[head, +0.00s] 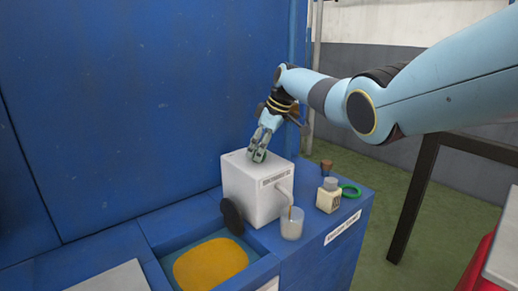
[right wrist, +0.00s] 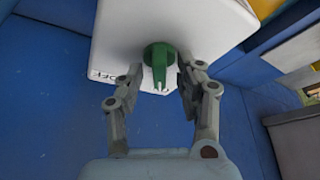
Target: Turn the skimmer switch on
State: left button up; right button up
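The skimmer is a white box (head: 243,187) standing on a blue cabinet top, with a label and a bent spout on its front side. A green rotary switch (right wrist: 159,58) sits on its white face (right wrist: 205,28) in the right wrist view. In the head view the switch is hidden behind my right gripper (head: 257,156), which is at the top of the box. In the right wrist view my right gripper (right wrist: 160,80) is open, with one finger on each side of the green switch. The right finger is close to it; I cannot tell if they touch. My left gripper is out of view.
A clear cup (head: 292,224) stands under the spout. A small cream bottle (head: 328,197), a green ring (head: 351,190) and a brown-topped vial (head: 326,167) stand to the right. A dark disc (head: 232,218) is by the box, near a basin of orange liquid (head: 210,263). A blue wall (head: 140,90) rises behind.

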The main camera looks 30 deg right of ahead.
jog(key=shift+r, duration=0.1)
jog(key=v, duration=1.1)
jog(key=shift+s+r, duration=0.15)
jog(key=shift+r, duration=0.2)
jog(key=shift+d, duration=0.15)
